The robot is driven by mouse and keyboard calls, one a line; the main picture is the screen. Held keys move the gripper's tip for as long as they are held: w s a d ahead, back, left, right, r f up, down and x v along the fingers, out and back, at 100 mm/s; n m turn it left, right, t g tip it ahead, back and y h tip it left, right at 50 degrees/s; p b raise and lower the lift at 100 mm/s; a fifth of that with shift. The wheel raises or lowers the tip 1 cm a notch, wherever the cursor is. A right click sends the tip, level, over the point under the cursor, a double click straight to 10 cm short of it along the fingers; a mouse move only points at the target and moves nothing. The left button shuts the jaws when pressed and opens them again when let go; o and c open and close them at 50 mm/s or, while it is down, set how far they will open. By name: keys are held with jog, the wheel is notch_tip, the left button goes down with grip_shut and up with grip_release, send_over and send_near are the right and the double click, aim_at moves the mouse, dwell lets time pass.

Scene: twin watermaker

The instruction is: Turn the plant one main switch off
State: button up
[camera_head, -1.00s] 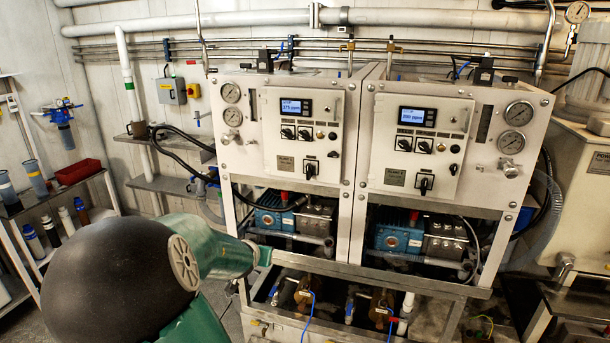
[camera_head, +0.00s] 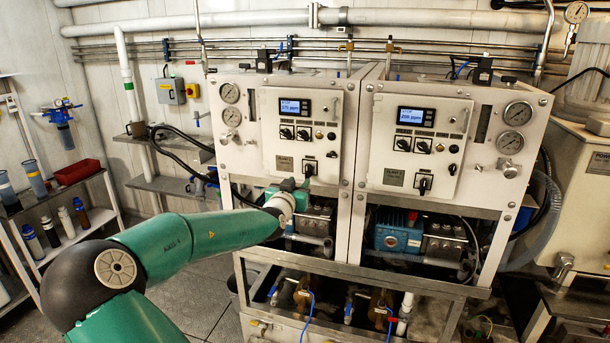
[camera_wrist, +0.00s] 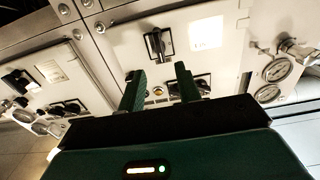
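The plant one main switch (camera_head: 310,167) is a black rotary knob low on the left white panel (camera_head: 268,135), to the right of the plant label (camera_head: 285,163). In the wrist view the switch (camera_wrist: 158,43) shows inverted, its black handle roughly upright in the picture on a pale plate. My gripper (camera_head: 293,186) is just below and in front of this switch. In the wrist view my gripper (camera_wrist: 160,72) has its two green fingers apart with nothing between them. The switch lies beyond the fingertips, and I see no contact.
A similar panel for the other plant, with its own switch (camera_head: 424,184), stands to the right. Smaller knobs (camera_head: 296,133) and a lit display (camera_head: 294,107) are above the main switch. A blue pump (camera_head: 398,236) sits below the right panel.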

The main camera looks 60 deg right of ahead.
aim_at(307, 172)
jog(key=d, duration=0.5)
jog(key=w+d, duration=0.1)
jog(key=d, duration=0.1)
jog(key=shift+w+d, duration=0.1)
jog(key=shift+d, duration=0.1)
jog(key=shift+c, duration=0.2)
grip_shut()
